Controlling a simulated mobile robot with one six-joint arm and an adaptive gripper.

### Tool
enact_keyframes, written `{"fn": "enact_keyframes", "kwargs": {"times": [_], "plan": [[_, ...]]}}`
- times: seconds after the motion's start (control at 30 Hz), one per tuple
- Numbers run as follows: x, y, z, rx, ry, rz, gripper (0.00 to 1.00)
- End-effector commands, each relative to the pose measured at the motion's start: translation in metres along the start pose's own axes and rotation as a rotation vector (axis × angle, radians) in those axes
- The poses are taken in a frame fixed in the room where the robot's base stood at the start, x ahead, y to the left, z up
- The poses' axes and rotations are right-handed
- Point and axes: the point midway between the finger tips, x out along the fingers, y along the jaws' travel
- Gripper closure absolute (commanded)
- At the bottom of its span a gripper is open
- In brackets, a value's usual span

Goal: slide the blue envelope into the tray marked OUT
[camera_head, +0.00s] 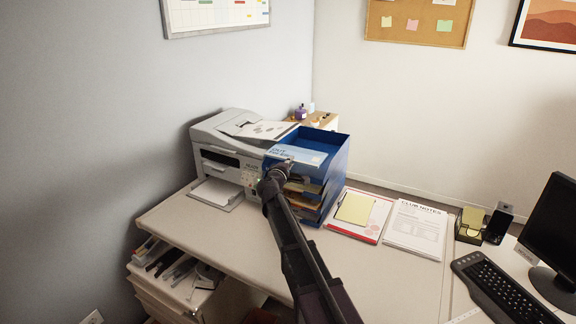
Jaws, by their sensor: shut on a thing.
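A blue letter-tray stack (335,165) stands on the desk against the right side of the printer. Papers show in its lower levels. My own arm hides the fingertips and part of the lower tray fronts.
A printer (215,150) stands left of the stack. A clipboard with a yellow pad (355,208) and a printed sheet (415,228) lie to the right. A keyboard (500,290) and monitor (556,240) are at far right. The desk front (380,280) is clear.

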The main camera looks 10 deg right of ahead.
Motion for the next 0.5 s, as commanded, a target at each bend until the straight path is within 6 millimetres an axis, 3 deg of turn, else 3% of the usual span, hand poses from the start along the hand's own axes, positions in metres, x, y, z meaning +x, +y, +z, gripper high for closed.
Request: {"fn": "enact_keyframes", "kwargs": {"times": [0.5], "plan": [[0.033, -0.022, 0.003, 0.0, -0.001, 0.0, 1.0]]}}
